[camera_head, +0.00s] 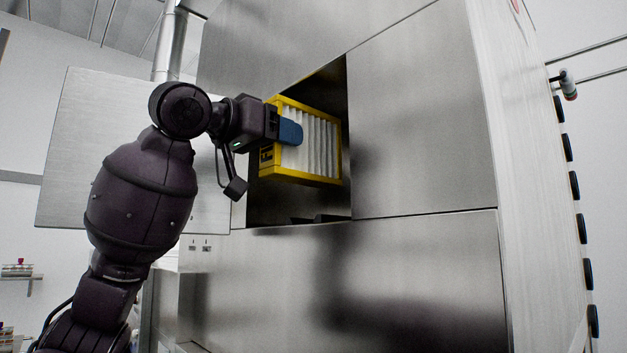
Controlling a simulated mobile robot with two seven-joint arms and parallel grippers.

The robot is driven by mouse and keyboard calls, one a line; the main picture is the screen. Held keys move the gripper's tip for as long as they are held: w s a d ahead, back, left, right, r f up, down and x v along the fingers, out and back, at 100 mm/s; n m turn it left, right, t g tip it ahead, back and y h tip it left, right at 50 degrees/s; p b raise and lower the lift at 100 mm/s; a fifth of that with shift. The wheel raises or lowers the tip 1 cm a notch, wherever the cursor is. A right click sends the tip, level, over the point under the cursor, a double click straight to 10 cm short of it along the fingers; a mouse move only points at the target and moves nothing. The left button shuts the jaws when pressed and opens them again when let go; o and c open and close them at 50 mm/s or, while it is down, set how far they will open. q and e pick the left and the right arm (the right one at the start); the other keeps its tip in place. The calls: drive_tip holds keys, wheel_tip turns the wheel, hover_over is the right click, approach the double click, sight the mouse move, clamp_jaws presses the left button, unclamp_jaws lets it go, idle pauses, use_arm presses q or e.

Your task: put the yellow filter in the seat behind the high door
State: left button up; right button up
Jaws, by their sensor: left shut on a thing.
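The yellow filter (318,150) has a yellow frame and white pleats. It is in the mouth of the square opening in the steel washer, tilted a little in the picture. My left gripper (288,131) is shut on the filter at its left side, with a blue fingertip against the pleats. The high door (105,150) is a flat steel panel, swung open to the left behind my left arm. The dark opening (272,205) shows below the filter; the seat inside cannot be made out clearly. My right gripper is not in view.
Steel panels of the washer (425,120) surround the opening on the right, above and below. A low dark piece (325,218) lies at the opening's lower edge. A vertical pipe (171,45) stands behind the door. Several black knobs (574,185) line the washer's right side.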

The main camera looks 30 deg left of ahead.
use_arm(q)
drive_tip(key=p, duration=0.2)
hover_over(313, 184)
drive_tip(key=shift+s+r, duration=0.1)
drive_tip(key=shift+s, duration=0.05)
wheel_tip(313, 184, down, 2)
drive_tip(key=shift+f, duration=0.25)
drive_tip(key=shift+a+f, duration=0.1)
drive_tip(key=shift+f, duration=0.95)
wheel_tip(313, 184, down, 2)
drive_tip(key=shift+w+f, duration=0.2)
drive_tip(key=shift+f, duration=0.1)
drive_tip(key=shift+d, duration=0.2)
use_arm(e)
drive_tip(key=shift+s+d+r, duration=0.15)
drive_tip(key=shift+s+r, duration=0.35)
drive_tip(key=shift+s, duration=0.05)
use_arm(q)
drive_tip(key=shift+f, duration=0.1)
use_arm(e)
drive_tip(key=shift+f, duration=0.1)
